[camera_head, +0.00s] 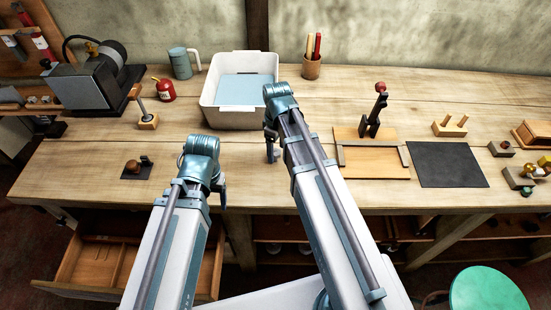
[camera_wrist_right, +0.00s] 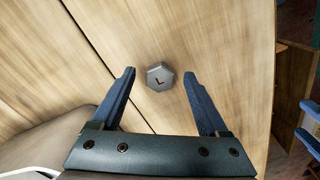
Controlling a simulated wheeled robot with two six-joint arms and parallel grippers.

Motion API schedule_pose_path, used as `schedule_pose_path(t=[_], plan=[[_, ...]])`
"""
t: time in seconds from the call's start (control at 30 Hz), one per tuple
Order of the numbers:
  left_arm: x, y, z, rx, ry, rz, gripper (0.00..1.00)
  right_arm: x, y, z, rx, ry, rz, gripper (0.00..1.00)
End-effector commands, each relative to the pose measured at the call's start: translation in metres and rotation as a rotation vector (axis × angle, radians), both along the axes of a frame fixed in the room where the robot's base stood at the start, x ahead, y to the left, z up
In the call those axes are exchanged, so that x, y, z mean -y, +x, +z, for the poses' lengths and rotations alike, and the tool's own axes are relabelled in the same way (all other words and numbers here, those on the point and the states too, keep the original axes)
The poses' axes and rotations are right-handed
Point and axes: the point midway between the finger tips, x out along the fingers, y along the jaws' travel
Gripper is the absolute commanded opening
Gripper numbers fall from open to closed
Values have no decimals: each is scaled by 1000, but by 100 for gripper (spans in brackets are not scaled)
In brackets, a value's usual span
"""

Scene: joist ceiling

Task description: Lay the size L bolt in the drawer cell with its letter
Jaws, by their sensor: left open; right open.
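The size L bolt (camera_wrist_right: 160,77) shows its grey hexagonal head with a dark letter L in the right wrist view. It is over the wooden tabletop, and its shank is hidden. My right gripper (camera_wrist_right: 159,73) is open, its blue fingertips on either side of the head with gaps. In the head view my right gripper (camera_head: 271,146) is over the bench in front of the bin; I cannot make out the bolt there. My left gripper (camera_head: 222,194) is open near the bench's front edge. The open drawer (camera_head: 78,289) is at lower left, with wooden dividers; no cell letters are readable.
A white bin (camera_head: 233,117) stands behind my right gripper. A wooden tray (camera_head: 373,162) and a dark mat (camera_head: 446,164) lie to the right. A bench grinder (camera_head: 92,78) is at back left. A small dark pad (camera_head: 137,170) with parts lies left of my left arm. A green stool (camera_head: 487,290) is at lower right.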

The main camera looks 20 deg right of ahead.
Motion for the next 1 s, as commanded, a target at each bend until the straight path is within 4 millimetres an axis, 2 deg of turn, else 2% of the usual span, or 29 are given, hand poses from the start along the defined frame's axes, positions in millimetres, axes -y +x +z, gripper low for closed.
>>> schedule_pose_path(t=[0.03, 0.13, 0.43, 0.83, 0.87, 1.0], plan=[[0, 0, -14, 0, 0, 0, 72, 0, 0, -14, 0, 0, 0, 78], [0, 0, -22, 0, 0, 1, 72, 0, 0, -22, 0, 0, 0, 78], [0, 0, -21, 0, 0, 0, 72, 0, 0, -21, 0, 0, 0, 76], [0, 0, -21, 0, 0, 0, 72, 0, 0, -21, 0, 0, 0, 4], [0, 0, -21, 0, 0, 0, 72, 0, 0, -21, 0, 0, 0, 0], [0, 0, -21, 0, 0, 0, 72, 0, 0, -21, 0, 0, 0, 0]])
